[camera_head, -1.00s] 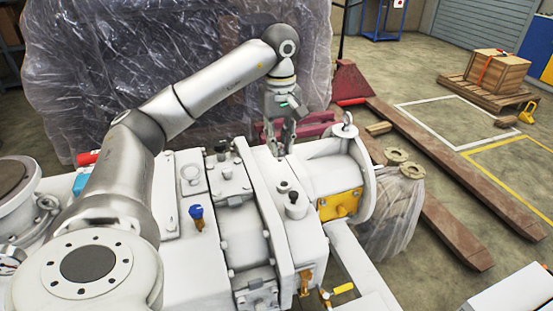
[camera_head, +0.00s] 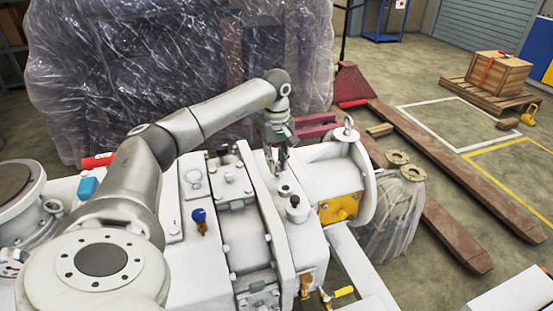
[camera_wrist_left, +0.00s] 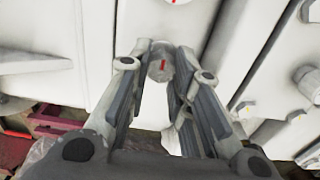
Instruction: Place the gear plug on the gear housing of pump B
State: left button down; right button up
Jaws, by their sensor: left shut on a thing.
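My left gripper (camera_head: 279,168) is over the far end of the white gear housing (camera_head: 281,222) of the pump, fingers pointing down. In the left wrist view its two fingers (camera_wrist_left: 163,72) are closed around a small grey cylindrical plug (camera_wrist_left: 160,68) with a red mark on its end. A round white fitting with a red mark (camera_wrist_left: 177,1) shows at the top edge of that view, apart from the plug. In the head view a round port (camera_head: 285,190) lies just in front of the fingertips. The plug is too small to make out there. My right gripper is not in view.
A round flange with a lifting eye (camera_head: 348,128) rises to the right. A blue-capped valve (camera_head: 199,216) stands left on the pump.

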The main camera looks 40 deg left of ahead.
aim_at(277, 163)
pick_arm(q)
jog(key=shift+f, duration=0.1)
jog(key=c, duration=1.3)
grip_release()
notch_tip(277, 163, up, 12)
